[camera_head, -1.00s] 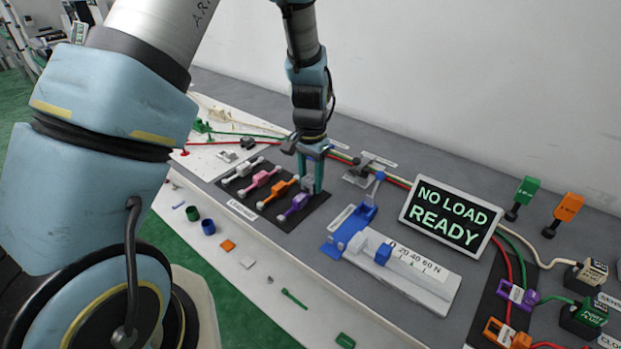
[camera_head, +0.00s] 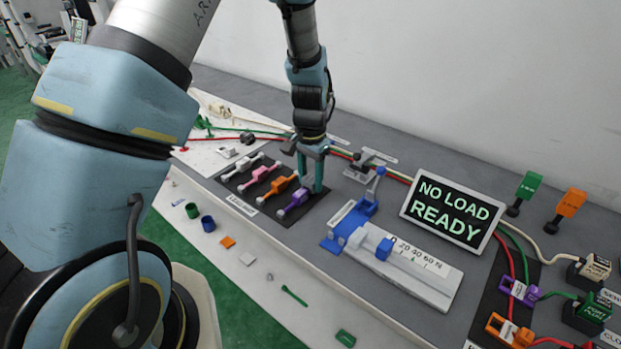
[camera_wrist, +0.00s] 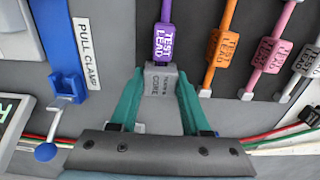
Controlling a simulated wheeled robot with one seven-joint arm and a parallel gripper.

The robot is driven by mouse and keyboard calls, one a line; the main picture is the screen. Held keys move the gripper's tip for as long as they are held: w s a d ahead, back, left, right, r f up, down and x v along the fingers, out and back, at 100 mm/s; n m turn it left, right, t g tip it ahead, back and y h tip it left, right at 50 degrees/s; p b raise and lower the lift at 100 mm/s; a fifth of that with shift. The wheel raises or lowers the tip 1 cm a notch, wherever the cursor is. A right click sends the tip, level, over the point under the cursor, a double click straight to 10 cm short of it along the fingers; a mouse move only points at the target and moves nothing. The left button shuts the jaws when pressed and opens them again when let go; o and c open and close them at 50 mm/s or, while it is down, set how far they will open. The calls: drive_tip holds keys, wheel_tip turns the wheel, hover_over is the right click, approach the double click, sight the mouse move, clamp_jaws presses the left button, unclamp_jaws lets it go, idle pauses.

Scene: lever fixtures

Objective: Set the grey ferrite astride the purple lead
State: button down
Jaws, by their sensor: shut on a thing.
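My gripper (camera_head: 312,186) is over the back end of the purple lead (camera_head: 293,205) on the dark mat. In the wrist view, its teal fingers (camera_wrist: 160,78) are shut on the grey ferrite (camera_wrist: 162,86), a small block with a printed label. The purple lead (camera_wrist: 163,42) with its "TEST LEAD" tag runs straight up from the ferrite and is in line with it. The ferrite covers the lead's near end. I cannot tell whether it rests on the lead or is held just above it.
Orange (camera_head: 277,190), pink (camera_head: 259,179) and white (camera_head: 242,168) leads lie left of the purple one. A blue pull clamp fixture (camera_head: 350,222) stands to the right. Behind it is a screen (camera_head: 452,213) reading "NO LOAD READY". Loose parts lie along the front strip.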

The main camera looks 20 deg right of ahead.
drive_tip(key=shift+f+b, duration=0.35)
drive_tip(key=shift+f, duration=0.25)
unclamp_jaws()
idle(0.7)
drive_tip(key=shift+r+p, duration=2.6)
drive_tip(key=shift+r, duration=0.95)
